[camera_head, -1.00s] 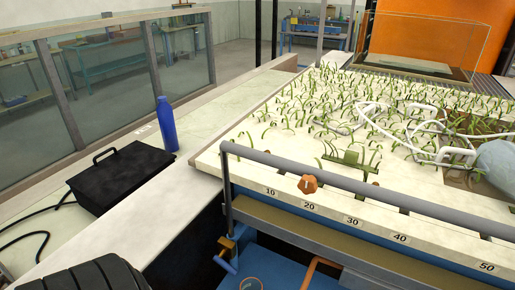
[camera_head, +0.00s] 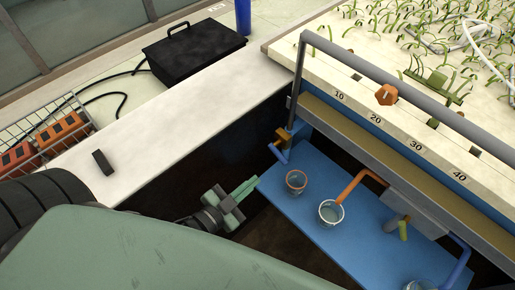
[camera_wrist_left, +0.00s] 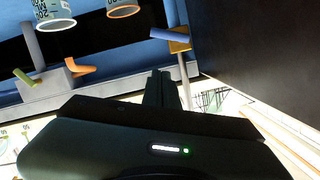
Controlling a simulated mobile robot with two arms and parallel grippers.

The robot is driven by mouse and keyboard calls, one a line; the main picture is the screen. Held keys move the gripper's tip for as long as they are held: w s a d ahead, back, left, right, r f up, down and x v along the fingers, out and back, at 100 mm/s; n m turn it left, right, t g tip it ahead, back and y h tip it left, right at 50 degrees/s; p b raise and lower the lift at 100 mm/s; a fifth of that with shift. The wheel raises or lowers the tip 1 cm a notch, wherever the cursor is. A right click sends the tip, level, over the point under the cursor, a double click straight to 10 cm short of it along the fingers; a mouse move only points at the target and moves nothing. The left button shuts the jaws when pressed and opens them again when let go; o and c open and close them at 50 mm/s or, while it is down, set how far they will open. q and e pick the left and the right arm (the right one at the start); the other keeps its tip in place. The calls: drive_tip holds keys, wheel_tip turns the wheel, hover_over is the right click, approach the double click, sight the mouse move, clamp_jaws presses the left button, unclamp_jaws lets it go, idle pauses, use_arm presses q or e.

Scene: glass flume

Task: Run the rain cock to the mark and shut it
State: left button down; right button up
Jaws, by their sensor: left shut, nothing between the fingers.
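I cannot tell which fitting is the rain cock. A cock with an ochre body (camera_head: 284,136) and blue lever (camera_head: 278,153) sits at the flume's near left corner; its lever also shows in the left wrist view (camera_wrist_left: 168,35). An orange-rimmed cup (camera_head: 297,183) and a clear cup (camera_head: 331,213) stand on the blue shelf (camera_head: 350,250). An orange pipe (camera_head: 360,184) ends over the clear cup. My right gripper is out of view.
A grey rail (camera_head: 400,90) runs above the numbered edge, with an orange knob (camera_head: 386,95) behind it. A yellow-green lever (camera_head: 404,230) and another blue pipe (camera_head: 460,262) are at right. A dark gap lies between ledge and shelf.

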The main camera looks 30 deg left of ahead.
use_arm(q)
drive_tip(key=a+f+p+x, duration=0.1)
drive_tip(key=f+p+x, duration=0.1)
drive_tip(key=x, duration=1)
drive_tip(key=shift+w+f, duration=0.3)
drive_tip(key=shift+f, duration=0.05)
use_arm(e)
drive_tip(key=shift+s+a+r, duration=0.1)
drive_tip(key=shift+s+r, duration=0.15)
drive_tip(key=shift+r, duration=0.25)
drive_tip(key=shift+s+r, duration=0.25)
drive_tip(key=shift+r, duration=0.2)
use_arm(q)
drive_tip(key=shift+f, duration=0.1)
